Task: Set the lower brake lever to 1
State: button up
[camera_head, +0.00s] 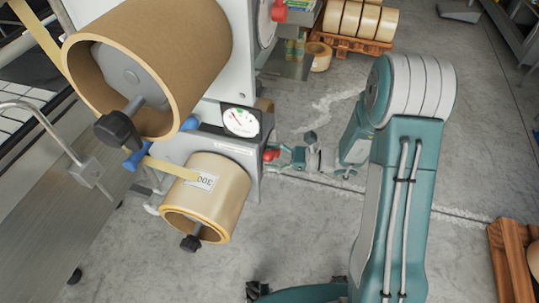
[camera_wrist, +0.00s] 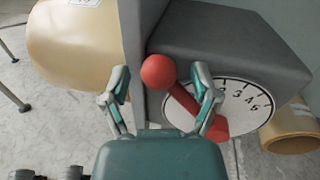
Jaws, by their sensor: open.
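The lower brake lever is red with a ball knob (camera_wrist: 158,72). It slants across a white numbered dial (camera_wrist: 243,92) on the side of a grey housing (camera_wrist: 215,42); 3, 4 and 5 are readable. The number at the lever is hidden or unclear. In the wrist view my gripper (camera_wrist: 162,88) is open, with one finger on each side of the knob and arm. Contact is not clear. In the head view the red lever (camera_head: 270,155) shows at the right side of the lower unit, with my gripper (camera_head: 283,158) just right of it.
The lower tape roll (camera_head: 207,196) sits left of the lever, below a larger upper roll (camera_head: 185,45). A gauge (camera_head: 240,122) is above the lever. Another red lever (camera_head: 279,11) is higher up. Pallets with rolls (camera_head: 358,22) stand behind. The floor right of the machine is mostly clear.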

jog(key=shift+a, duration=0.3)
grip_shut()
jog(key=shift+w+d+r+m+y, duration=0.2)
jog(key=shift+w+r+m, duration=0.3)
jog(key=shift+m, duration=0.3)
jog(key=shift+w+d+r+m+y, duration=0.1)
jog(key=shift+w+d+r+m, duration=0.15)
jog(key=shift+w+m, duration=0.45)
jog(key=shift+s, duration=0.15)
grip_release()
jog(key=shift+r, duration=0.1)
